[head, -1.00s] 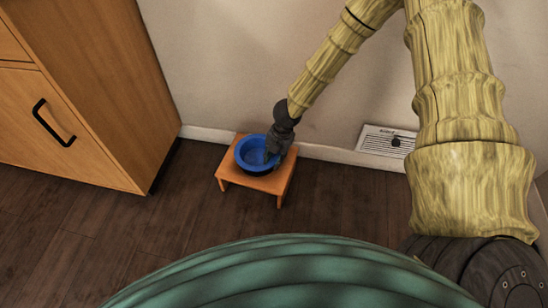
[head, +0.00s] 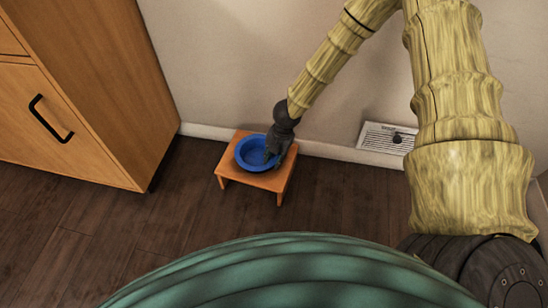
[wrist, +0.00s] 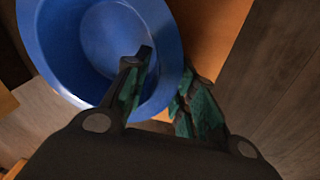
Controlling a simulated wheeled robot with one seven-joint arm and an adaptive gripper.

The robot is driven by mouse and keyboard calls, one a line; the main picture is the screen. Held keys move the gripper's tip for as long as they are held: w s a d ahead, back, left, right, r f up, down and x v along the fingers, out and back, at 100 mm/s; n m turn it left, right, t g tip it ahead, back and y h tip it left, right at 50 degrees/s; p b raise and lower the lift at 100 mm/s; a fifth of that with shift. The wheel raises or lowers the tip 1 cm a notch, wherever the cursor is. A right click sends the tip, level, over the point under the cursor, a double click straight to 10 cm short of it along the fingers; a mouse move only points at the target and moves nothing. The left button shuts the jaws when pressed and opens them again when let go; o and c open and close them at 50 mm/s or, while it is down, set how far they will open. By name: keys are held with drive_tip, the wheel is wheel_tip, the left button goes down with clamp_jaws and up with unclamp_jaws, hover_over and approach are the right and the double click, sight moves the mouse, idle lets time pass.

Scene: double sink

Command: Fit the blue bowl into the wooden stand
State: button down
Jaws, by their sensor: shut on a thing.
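The blue bowl (head: 257,153) is at the top of the small wooden stand (head: 228,168) on the floor, open side up and roughly level. It also shows large in the wrist view (wrist: 60,50), with the orange-brown stand (wrist: 215,35) behind it. My gripper (head: 273,153) is at the bowl's right side. In the wrist view my gripper (wrist: 162,108) has one finger inside the bowl and one outside, shut on its rim. How deep the bowl sits in the stand's top is hard to tell.
A wooden cabinet (head: 80,90) with a black handle stands to the left, apart from the stand. The wall is close behind, with a floor vent (head: 385,138) to the right. Dark wooden floor (head: 180,215) is clear in front.

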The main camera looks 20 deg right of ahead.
drive_tip(key=shift+f, duration=0.3)
drive_tip(key=c, duration=1.1)
unclamp_jaws()
drive_tip(key=shift+r, duration=0.1)
wheel_tip(320, 180, up, 12)
drive_tip(key=d, duration=0.2)
drive_tip(key=shift+s, duration=0.25)
drive_tip(key=shift+f, duration=0.2)
